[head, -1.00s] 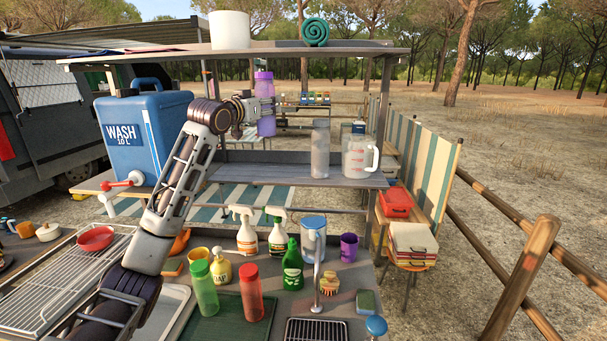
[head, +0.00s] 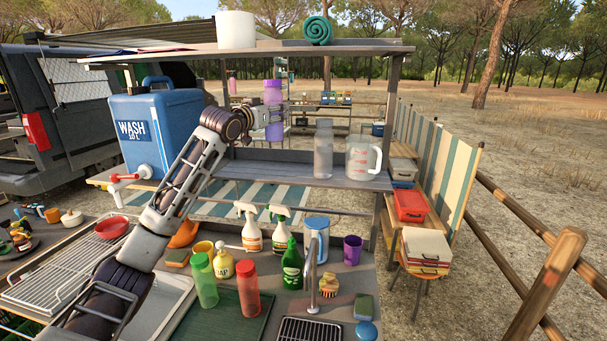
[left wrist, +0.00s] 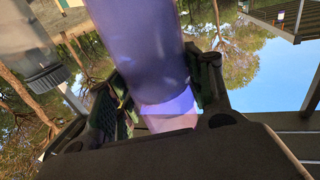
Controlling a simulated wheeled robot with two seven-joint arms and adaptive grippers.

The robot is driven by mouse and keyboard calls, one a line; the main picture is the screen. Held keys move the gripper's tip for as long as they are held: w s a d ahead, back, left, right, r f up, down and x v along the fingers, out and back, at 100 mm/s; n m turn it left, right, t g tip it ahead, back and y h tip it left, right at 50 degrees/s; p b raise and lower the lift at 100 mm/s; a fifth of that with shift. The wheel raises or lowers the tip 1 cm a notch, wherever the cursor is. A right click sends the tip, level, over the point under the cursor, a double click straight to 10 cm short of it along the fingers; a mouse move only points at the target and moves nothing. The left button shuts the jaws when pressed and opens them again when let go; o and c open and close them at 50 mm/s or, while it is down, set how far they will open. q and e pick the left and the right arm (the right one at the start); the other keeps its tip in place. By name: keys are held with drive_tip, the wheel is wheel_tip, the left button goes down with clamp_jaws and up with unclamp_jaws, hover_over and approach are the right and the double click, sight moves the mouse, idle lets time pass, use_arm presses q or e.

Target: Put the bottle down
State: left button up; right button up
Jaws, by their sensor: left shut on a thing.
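My left gripper (head: 269,114) is shut on a purple bottle (head: 273,93) and holds it upright. In the head view, the bottle appears above the left part of the grey middle shelf (head: 255,172), with its base seemingly clear of the board. In the left wrist view, the bottle (left wrist: 140,45) fills the middle between the fingers (left wrist: 160,100) and looks tilted because of the camera angle. A clear grey bottle (head: 323,150) and a clear measuring jug (head: 361,158) stand on the right of that shelf. My right gripper is not in view.
A blue wash canister (head: 160,125) stands left of the shelf. An upper shelf (head: 350,49) with a white roll (head: 236,30) and a green rolled towel (head: 318,31) hangs over it. Below, the counter holds spray bottles (head: 250,228) and other bottles. The shelf's left half is clear.

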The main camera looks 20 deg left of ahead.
sight(268, 134)
use_arm(q)
drive_tip(key=shift+a+f, duration=0.4)
drive_tip(key=shift+f, duration=0.05)
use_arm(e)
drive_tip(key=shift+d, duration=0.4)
use_arm(q)
drive_tip(key=shift+f, duration=2.9)
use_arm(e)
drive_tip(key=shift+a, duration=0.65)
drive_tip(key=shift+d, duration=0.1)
